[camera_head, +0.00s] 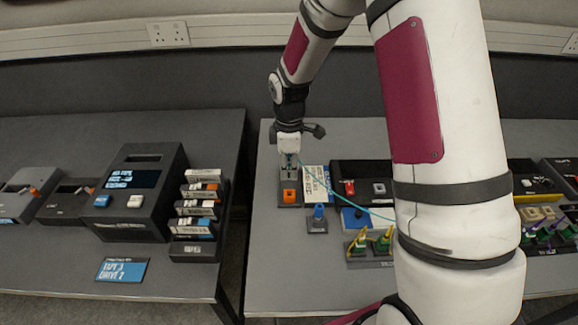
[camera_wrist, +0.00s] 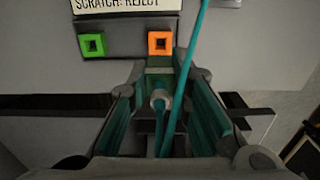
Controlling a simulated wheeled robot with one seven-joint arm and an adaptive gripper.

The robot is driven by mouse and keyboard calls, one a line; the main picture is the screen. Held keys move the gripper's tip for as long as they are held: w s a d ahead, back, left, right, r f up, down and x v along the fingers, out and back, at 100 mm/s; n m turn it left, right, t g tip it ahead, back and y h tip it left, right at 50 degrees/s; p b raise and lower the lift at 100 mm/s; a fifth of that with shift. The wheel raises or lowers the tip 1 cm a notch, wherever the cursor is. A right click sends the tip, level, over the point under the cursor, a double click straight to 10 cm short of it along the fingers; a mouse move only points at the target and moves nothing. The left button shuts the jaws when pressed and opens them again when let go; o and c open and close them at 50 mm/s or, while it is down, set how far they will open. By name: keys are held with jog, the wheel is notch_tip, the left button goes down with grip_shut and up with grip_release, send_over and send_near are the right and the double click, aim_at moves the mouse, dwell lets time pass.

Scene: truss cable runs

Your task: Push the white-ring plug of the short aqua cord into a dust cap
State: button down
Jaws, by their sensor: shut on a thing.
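My gripper (camera_head: 289,170) points down at the left end of the right table. In the wrist view my gripper (camera_wrist: 158,75) is shut on a plug (camera_wrist: 158,100) with a pale round ring, between its teal-lined fingers. The aqua cord (camera_wrist: 192,60) passes up across the right finger; in the head view the cord (camera_head: 345,203) sags rightward behind my arm. An orange square-holed piece (camera_head: 289,196) is just in front of the gripper, and it shows beyond the fingertips in the wrist view (camera_wrist: 159,42). A green square-holed piece (camera_wrist: 92,44) is beside it. I cannot tell which is a dust cap, or whether the plug touches one.
A label (camera_wrist: 115,4) reading "SCRATCH: REJECT" lies above the square pieces. A blue-topped grey block (camera_head: 317,220), a blue block (camera_head: 355,220) and yellow-green cones (camera_head: 360,243) stand nearby. A left table holds a dark tape unit (camera_head: 140,190) and a cartridge stack (camera_head: 198,215). My arm hides the middle.

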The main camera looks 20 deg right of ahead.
jog(key=shift+f+b, duration=1.3)
jog(key=shift+f, duration=1.65)
jog(key=shift+f, duration=0.8)
dwell(0.7)
jog(key=c, duration=1.4)
grip_release()
jog(key=shift+o, duration=0.2)
jog(key=shift+r, duration=0.1)
jog(key=shift+r+p, duration=1.1)
jog(key=shift+r, duration=1.3)
jog(key=shift+r, duration=0.1)
jog(key=shift+r+p, duration=0.85)
jog(key=shift+r, duration=1.05)
